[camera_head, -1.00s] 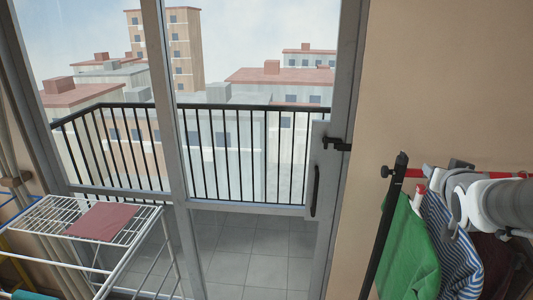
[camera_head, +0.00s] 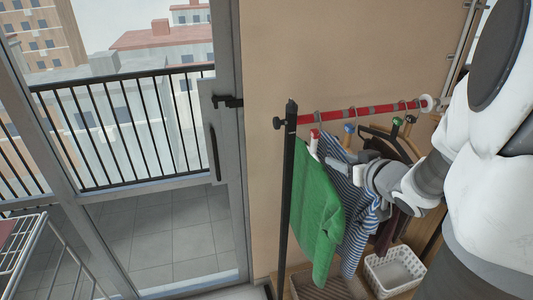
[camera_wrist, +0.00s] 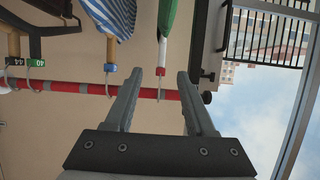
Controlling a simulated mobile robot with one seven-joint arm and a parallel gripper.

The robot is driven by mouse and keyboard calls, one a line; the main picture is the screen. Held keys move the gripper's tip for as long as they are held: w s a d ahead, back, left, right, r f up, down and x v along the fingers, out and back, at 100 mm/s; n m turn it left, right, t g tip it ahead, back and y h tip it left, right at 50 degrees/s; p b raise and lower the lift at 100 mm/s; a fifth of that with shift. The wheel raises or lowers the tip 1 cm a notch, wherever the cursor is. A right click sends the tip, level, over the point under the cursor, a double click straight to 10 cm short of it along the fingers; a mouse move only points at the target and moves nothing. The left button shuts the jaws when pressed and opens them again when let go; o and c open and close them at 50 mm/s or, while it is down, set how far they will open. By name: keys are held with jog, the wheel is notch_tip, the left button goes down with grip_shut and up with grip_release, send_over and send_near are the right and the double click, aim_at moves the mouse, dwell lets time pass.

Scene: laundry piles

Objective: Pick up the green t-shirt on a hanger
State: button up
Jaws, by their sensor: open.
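The green t-shirt (camera_head: 318,210) hangs at the near left end of the clothes rack, beside the black post. Its hanger (camera_head: 314,144) has a red and white neck. In the wrist view the green t-shirt (camera_wrist: 170,18) shows at the top, with the red and white hanger neck (camera_wrist: 162,52) below it and the hook on the rail. My gripper (camera_wrist: 160,74) is open, and the hanger's neck and hook appear between its fingertips; I cannot tell how far beyond them. In the head view my gripper (camera_head: 328,160) is beside the hanger, just under the rail, partly hidden by the clothes.
The red rail (camera_head: 385,108) ends at a black post (camera_head: 287,210). A striped shirt (camera_head: 360,190) hangs close beside the green one, with more hangers to the right. A white basket (camera_head: 393,271) stands below. A drying rack (camera_head: 22,250) is at lower left, by the glass door.

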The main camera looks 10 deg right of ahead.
send_near(315, 149)
jog(key=x, duration=0.5)
jog(key=shift+d+b, duration=0.3)
jog(key=shift+d, duration=0.05)
jog(key=shift+a+x, duration=0.15)
jog(key=shift+x, duration=1.15)
jog(key=shift+a+x, duration=0.15)
jog(key=shift+x, duration=1.2)
jog(key=shift+s, duration=0.1)
grip_shut()
